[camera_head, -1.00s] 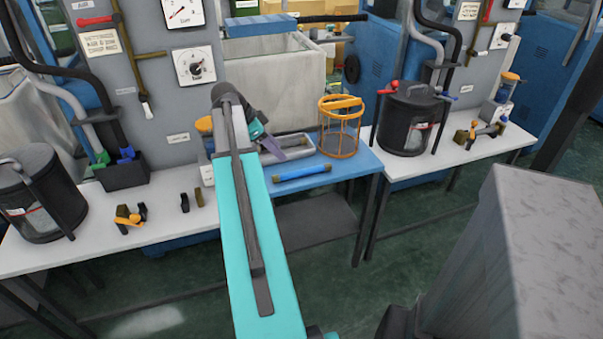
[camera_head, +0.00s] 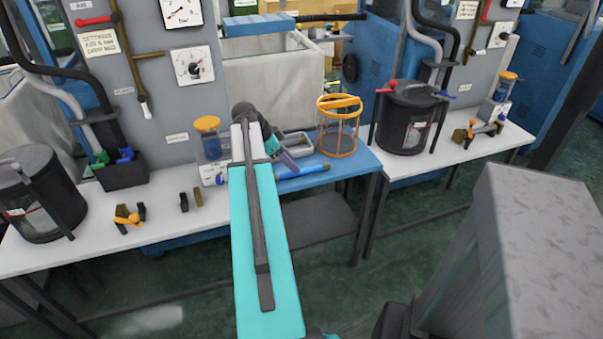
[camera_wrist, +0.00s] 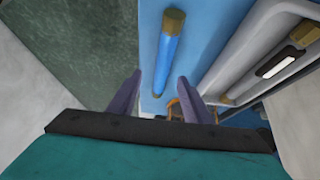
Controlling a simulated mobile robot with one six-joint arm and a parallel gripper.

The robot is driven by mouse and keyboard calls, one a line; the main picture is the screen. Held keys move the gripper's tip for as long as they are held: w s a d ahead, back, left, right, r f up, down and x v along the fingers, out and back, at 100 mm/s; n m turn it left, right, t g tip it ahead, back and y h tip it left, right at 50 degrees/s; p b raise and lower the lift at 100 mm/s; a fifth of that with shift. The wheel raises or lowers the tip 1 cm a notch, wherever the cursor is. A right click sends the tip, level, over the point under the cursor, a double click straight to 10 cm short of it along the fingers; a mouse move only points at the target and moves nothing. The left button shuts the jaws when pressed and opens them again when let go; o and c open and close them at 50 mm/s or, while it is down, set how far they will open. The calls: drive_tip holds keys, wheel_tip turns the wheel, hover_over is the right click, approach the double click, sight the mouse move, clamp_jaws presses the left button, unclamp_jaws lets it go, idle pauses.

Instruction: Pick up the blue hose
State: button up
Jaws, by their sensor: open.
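The blue hose (camera_head: 302,171) is a short blue tube with brown end fittings. It lies on the blue bench top (camera_head: 352,172), in front of a grey tray (camera_head: 297,143). In the head view my gripper (camera_head: 288,160) is over the hose's left part and hides that end. In the wrist view the hose (camera_wrist: 168,50) runs up from between the two purple fingers, its brown end at the top. My gripper (camera_wrist: 158,84) is open, with nothing held between the fingers. I cannot tell how high the fingers are above the hose.
An orange wire basket (camera_head: 339,127) stands right of the hose. The tray (camera_wrist: 242,55) lies close to the right finger in the wrist view. A jar with an orange lid (camera_head: 208,137) stands left of my arm. A black canister (camera_head: 407,118) stands on the right bench.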

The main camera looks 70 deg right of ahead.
drive_tip(key=shift+s+d+f, duration=0.1)
drive_tip(key=shift+f, duration=0.1)
drive_tip(key=shift+f, duration=0.1)
drive_tip(key=shift+p+x, duration=0.4)
drive_tip(key=shift+x, duration=2.1)
drive_tip(key=shift+d, duration=0.2)
clamp_jaws()
